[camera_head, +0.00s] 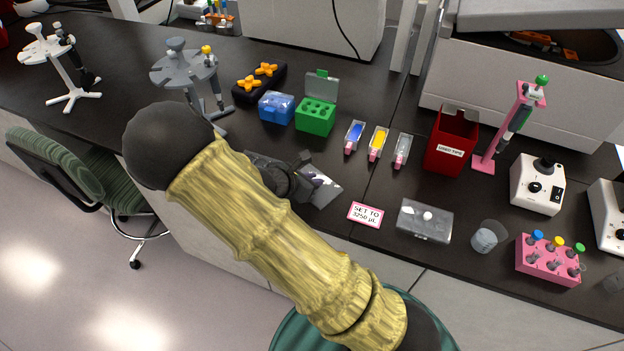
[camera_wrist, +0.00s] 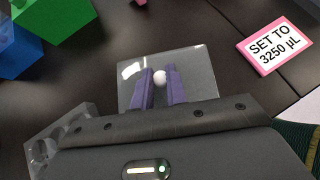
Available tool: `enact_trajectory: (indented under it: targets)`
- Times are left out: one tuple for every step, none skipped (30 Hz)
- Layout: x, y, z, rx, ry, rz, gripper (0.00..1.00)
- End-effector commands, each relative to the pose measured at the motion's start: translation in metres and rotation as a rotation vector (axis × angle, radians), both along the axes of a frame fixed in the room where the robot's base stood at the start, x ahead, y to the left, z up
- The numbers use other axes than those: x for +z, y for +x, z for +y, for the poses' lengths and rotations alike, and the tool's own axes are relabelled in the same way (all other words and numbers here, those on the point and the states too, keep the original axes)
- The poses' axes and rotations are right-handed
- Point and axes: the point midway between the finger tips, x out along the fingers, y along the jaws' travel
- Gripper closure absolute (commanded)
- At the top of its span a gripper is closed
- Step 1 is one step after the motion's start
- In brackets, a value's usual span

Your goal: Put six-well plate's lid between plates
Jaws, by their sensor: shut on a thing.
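A clear rectangular lid (camera_wrist: 193,62) with a white knob (camera_wrist: 160,77) shows in the wrist view. My gripper (camera_wrist: 160,84) has its purple fingers shut on the knob. A grey six-well plate (camera_wrist: 41,149), its wells uncovered, is at the lower left of the wrist view, partly hidden by my gripper. In the head view the lid (camera_head: 325,190) shows just right of my dark gripper (camera_head: 298,184), which hides part of it. A second clear plate (camera_head: 422,228) with a white knob on top lies farther right. I cannot tell how high the lid is above the bench.
A card (camera_head: 366,214) reading "SET TO 3250 µL" lies between the lid and the second plate. Blue (camera_head: 277,109) and green (camera_head: 315,118) boxes and several small tip containers stand behind. A beaker (camera_head: 484,240) and pink tube rack (camera_head: 546,262) are at right.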

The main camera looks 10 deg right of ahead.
Motion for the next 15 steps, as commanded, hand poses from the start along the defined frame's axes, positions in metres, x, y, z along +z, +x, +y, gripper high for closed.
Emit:
enact_trajectory:
  targets:
    - [-0.0004, -0.0004, -0.0002, -0.001, 0.001, 0.001, 1.00]
    - [-0.0004, -0.0004, -0.0002, -0.001, 0.001, 0.001, 0.84]
    - [-0.0004, -0.0004, -0.0002, -0.001, 0.001, 0.001, 0.76]
    - [-0.0004, -0.0004, -0.0002, -0.001, 0.001, 0.001, 0.70]
    - [-0.0003, -0.0004, -0.0003, -0.001, 0.000, 0.001, 0.64]
    - [-0.0003, -0.0004, -0.0003, -0.001, 0.000, 0.001, 0.64]
    - [-0.0002, -0.0004, -0.0003, -0.001, 0.000, 0.001, 0.64]
    - [-0.0002, -0.0004, -0.0003, -0.001, 0.000, 0.001, 0.64]
    - [-0.0002, -0.0004, -0.0003, -0.001, 0.000, 0.001, 0.64]
    - [-0.0001, -0.0003, -0.0004, -0.001, 0.000, 0.001, 0.64]
    - [-0.0001, -0.0004, -0.0003, -0.001, 0.000, 0.001, 0.64]
    - [-0.0001, -0.0004, -0.0003, -0.001, 0.000, 0.001, 0.64]
    - [0.0001, -0.0004, -0.0002, -0.001, 0.000, 0.001, 0.64]
    - [0.0004, -0.0006, 0.0001, -0.001, 0.000, 0.001, 0.64]
    - [0.0013, -0.0009, 0.0009, 0.000, 0.000, 0.000, 0.64]
